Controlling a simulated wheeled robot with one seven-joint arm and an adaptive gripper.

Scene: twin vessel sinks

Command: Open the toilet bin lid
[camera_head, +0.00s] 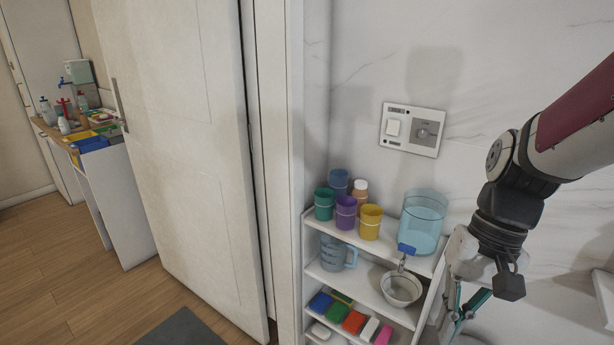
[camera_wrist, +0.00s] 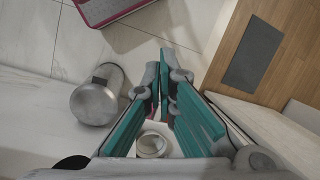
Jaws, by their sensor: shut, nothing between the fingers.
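A silver metal cylinder, which looks like the toilet bin (camera_wrist: 95,102), stands on the pale tiled floor at the left of the wrist view. Its rounded top faces the camera and looks closed. I cannot make out the bin in the head view. My gripper (camera_wrist: 165,78) has teal fingers that come together at the tips, with nothing between them. It is right of the bin in the wrist view and apart from it. In the head view my gripper (camera_head: 464,312) hangs at the lower right, beside the shelf, with its tips partly cut off.
A white shelf (camera_head: 378,248) with cups, a clear blue container (camera_head: 422,222) and a metal bowl (camera_head: 401,288) stands close left of my gripper. A switch plate (camera_head: 411,130) is on the wall. A white door (camera_head: 180,130) and open wooden floor (camera_head: 60,275) lie left.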

